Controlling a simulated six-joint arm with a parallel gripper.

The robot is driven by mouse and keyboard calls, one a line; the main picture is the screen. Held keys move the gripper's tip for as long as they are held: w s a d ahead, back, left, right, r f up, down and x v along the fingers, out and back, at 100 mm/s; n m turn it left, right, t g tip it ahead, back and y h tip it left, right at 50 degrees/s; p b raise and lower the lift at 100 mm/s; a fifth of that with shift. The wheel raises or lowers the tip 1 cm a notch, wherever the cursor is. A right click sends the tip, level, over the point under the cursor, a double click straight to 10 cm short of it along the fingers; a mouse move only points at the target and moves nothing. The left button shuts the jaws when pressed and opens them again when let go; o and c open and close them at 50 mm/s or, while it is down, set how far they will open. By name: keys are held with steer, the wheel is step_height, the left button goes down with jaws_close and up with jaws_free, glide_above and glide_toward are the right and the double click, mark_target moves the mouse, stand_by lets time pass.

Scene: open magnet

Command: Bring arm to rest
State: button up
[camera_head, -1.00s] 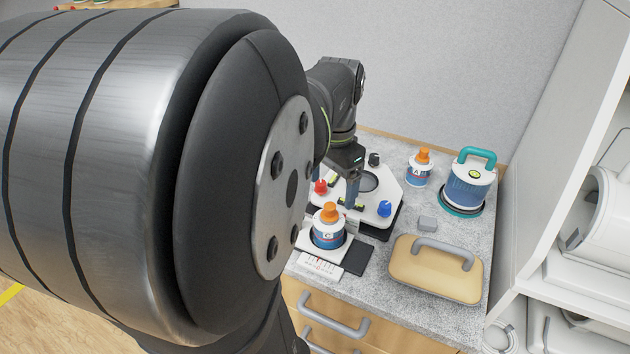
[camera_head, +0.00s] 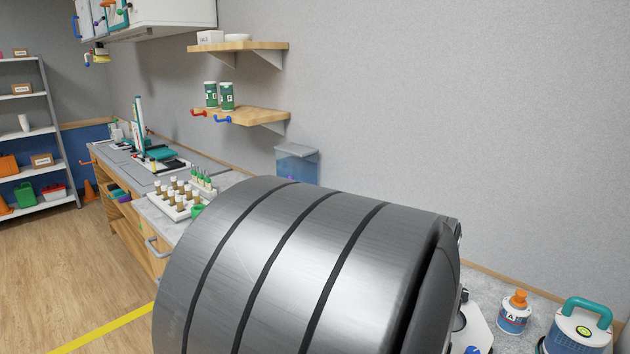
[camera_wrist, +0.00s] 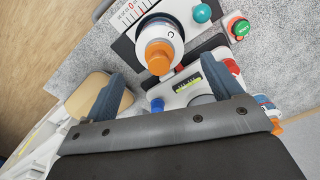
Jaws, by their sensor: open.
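My gripper (camera_wrist: 161,85) shows in the wrist view with its two blue-grey fingers wide apart and nothing between them. A white bottle marked C with an orange cap (camera_wrist: 158,57) is ahead of the fingers, on a dark and white base. The white device (camera_wrist: 180,98) with a green level, a blue knob (camera_wrist: 157,105) and a red knob (camera_wrist: 232,66) lies below and beside the fingers' gap. My own arm link fills the lower middle of the head view and hides much of the counter; the gripper is not visible there.
An orange-capped bottle A (camera_head: 513,316) and a teal-handled container (camera_head: 580,328) stand on the counter at the right. A tan handled block (camera_wrist: 88,95) lies left of the fingers. A vial rack (camera_head: 176,197) and a lidded blue bin (camera_head: 297,165) are farther left along the wall.

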step_height(320, 180, down, 7)
steer(key=shift+a+r, duration=0.1)
steer(key=shift+r, duration=1.1)
steer(key=shift+f, duration=0.15)
